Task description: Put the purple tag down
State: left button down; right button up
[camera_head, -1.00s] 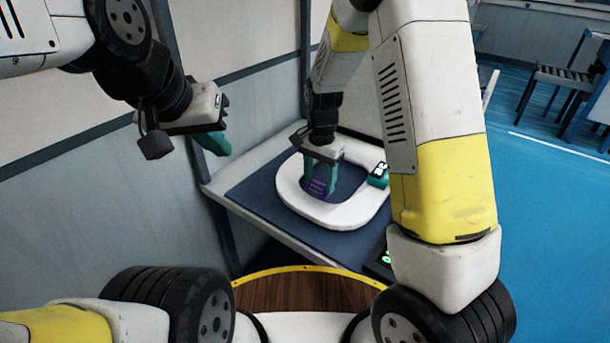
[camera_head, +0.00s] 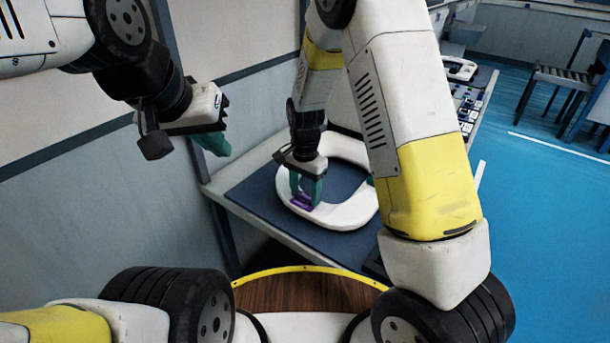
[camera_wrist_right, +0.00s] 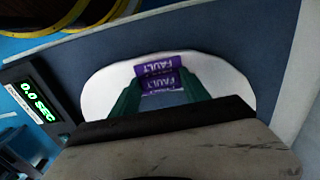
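The purple tag (camera_head: 303,202) is between the fingertips of my right gripper (camera_head: 305,196), at the near left part of the white toilet seat (camera_head: 352,213). In the right wrist view the tag (camera_wrist_right: 156,68) shows the word FAULT, and the green fingers (camera_wrist_right: 160,80) are at its two ends. It is over the white seat rim (camera_wrist_right: 100,90); I cannot tell whether it touches the rim. The seat lies on a dark blue mat (camera_head: 250,195). My left gripper (camera_head: 213,143) hangs at the left, away from the seat, its opening hidden by the side-on view.
A black display (camera_wrist_right: 38,103) reading 0.0 SEC stands beside the seat in the wrist view. A grey wall (camera_head: 100,200) borders the table on the left. Another white seat (camera_head: 460,70) lies further back. Blue floor (camera_head: 550,220) is open at the right.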

aim_at(305, 196)
jog(key=o, duration=0.4)
jog(key=s+d+r+n+t+y, duration=0.1)
jog(key=s+d+r, duration=0.1)
jog(key=r, duration=0.8)
jog(key=s+d+r+n+y, duration=0.1)
jog(key=d+r, duration=0.2)
jog(key=r, duration=0.6)
jog(key=s+d+r+n+t, duration=0.1)
jog(key=s+d+r+n, duration=0.1)
jog(key=s, duration=0.3)
jog(key=s+d+r+n+t, duration=0.2)
jog(key=s+d+r, duration=0.2)
jog(key=s, duration=0.2)
jog(key=s+d+r+n+t, duration=0.1)
jog(key=s+d+r+t, duration=0.1)
jog(key=s, duration=0.3)
jog(key=shift+s+d+r+n, duration=0.4)
jog(key=shift+d+r, duration=0.1)
jog(key=shift+d, duration=0.1)
